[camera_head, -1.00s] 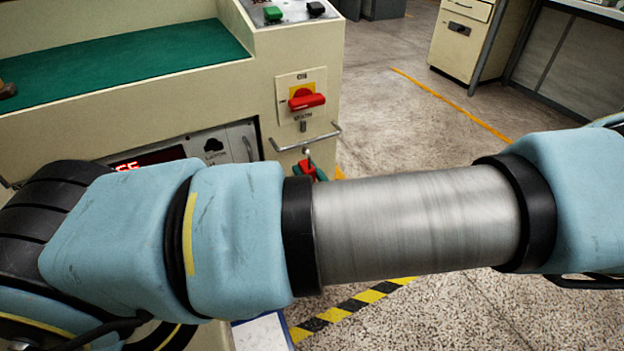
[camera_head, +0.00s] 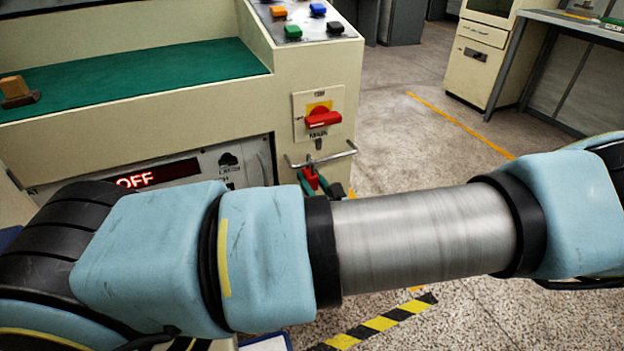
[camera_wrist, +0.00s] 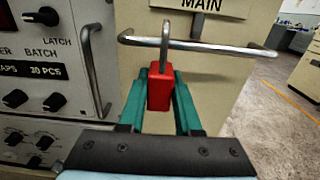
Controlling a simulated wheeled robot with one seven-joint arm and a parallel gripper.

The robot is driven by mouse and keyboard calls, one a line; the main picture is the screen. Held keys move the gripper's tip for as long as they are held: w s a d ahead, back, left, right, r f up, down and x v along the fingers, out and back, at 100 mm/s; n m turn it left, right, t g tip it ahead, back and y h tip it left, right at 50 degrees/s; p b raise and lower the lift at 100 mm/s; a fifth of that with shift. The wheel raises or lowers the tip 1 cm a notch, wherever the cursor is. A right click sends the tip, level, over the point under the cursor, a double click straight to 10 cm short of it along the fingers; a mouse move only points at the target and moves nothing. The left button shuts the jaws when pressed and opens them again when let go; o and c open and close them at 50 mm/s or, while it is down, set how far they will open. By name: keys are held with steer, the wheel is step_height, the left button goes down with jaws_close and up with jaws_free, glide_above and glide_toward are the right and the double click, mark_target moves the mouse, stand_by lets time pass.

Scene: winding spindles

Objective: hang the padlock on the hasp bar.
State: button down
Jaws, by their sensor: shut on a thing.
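The red padlock (camera_wrist: 160,90) is upright in the wrist view, with its grey shackle (camera_wrist: 165,38) pointing up. My gripper (camera_wrist: 160,76) has two teal fingers shut on the padlock body from both sides. The metal hasp bar (camera_wrist: 215,47) runs across behind or through the shackle, below its top; I cannot tell whether the shackle is around the bar or only in front of it. In the head view the padlock (camera_head: 310,178) shows just below the hasp bar (camera_head: 335,157), with my gripper (camera_head: 314,184) partly hidden by my arm.
The bar juts from the cream machine front below the red main switch (camera_head: 323,119). A control panel with knobs and a vertical handle (camera_wrist: 90,70) is to the left in the wrist view. A display (camera_head: 157,174) reads OFF. Open floor lies to the right.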

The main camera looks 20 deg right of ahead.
steer(key=shift+f, duration=0.2)
steer(key=c, duration=0.5)
jaws_free()
